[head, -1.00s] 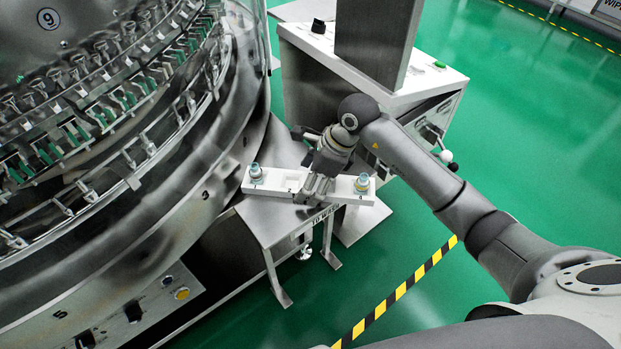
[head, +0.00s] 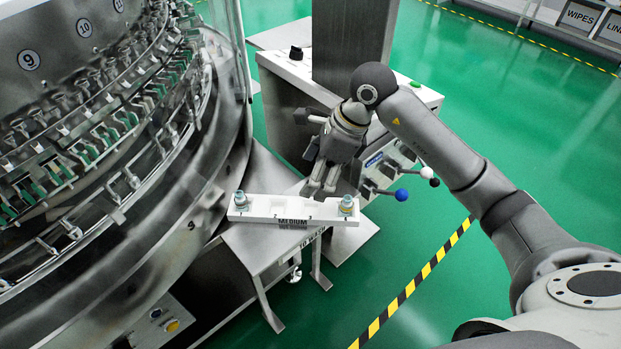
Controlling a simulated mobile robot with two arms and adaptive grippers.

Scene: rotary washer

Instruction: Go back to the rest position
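My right gripper (head: 319,191) hangs fingers-down just behind the white tray (head: 263,208), on its far side. Its two fingers show a small gap with nothing between them. The tray is a long white rack marked "MEDIUM" and lies on a small metal stand (head: 262,243). A small clear-topped vial (head: 240,199) stands at its left end and another vial (head: 346,205) at its right end. The slots between them look empty. My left gripper is not in view.
The rotary washer (head: 120,200) fills the left side. Behind my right gripper is a metal cabinet with a column (head: 350,45) and levers with blue (head: 401,194) and white knobs (head: 426,172). Green floor is open at right, with a yellow-black stripe (head: 411,287).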

